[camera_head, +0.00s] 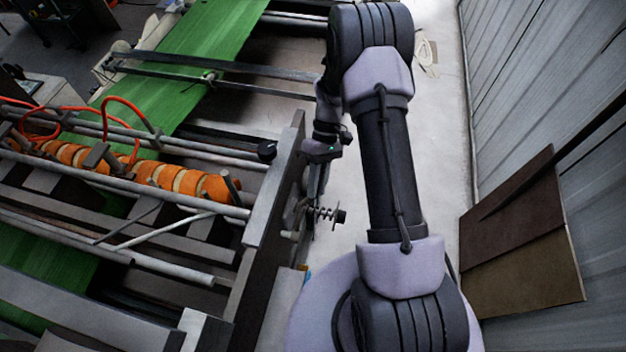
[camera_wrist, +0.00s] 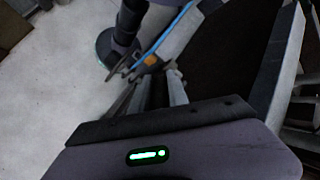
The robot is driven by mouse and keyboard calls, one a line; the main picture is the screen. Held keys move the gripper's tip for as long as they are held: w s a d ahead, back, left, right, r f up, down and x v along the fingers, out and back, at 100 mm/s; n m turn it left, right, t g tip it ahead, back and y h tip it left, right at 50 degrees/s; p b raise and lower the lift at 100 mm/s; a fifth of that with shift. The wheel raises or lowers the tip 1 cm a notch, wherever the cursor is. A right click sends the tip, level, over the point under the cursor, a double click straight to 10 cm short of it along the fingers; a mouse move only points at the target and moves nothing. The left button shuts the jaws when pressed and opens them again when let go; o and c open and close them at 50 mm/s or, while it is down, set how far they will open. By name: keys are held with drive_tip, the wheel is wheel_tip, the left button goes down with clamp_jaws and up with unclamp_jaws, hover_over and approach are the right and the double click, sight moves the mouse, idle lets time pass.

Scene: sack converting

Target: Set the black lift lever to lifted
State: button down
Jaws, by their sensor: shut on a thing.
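My gripper (camera_head: 317,172) is at the right outer side of the machine's side frame, pointing down. In the wrist view its dark body with a green light fills the bottom edge, and narrow grey finger-like parts (camera_wrist: 150,95) reach out beyond it. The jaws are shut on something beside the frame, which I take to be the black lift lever. The lever is mostly hidden by the gripper, and its angle cannot be told. A round black knob (camera_head: 267,150) shows on the inner side of the frame, left of the gripper.
The machine's side frame (camera_head: 270,210) stands close left of my gripper. A spring-loaded bolt (camera_head: 326,214) sticks out below it. Orange-banded rollers (camera_head: 150,175) and a green web (camera_head: 215,40) lie left. Brown panels (camera_head: 520,230) lean on the right wall.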

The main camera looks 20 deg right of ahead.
drive_tip(key=shift+w, duration=0.1)
idle(0.3)
drive_tip(key=c, duration=1.3)
unclamp_jaws()
drive_tip(key=b+v, duration=0.1)
drive_tip(key=v, duration=1.6)
drive_tip(key=shift+r, duration=0.15)
drive_tip(key=shift+d, duration=0.1)
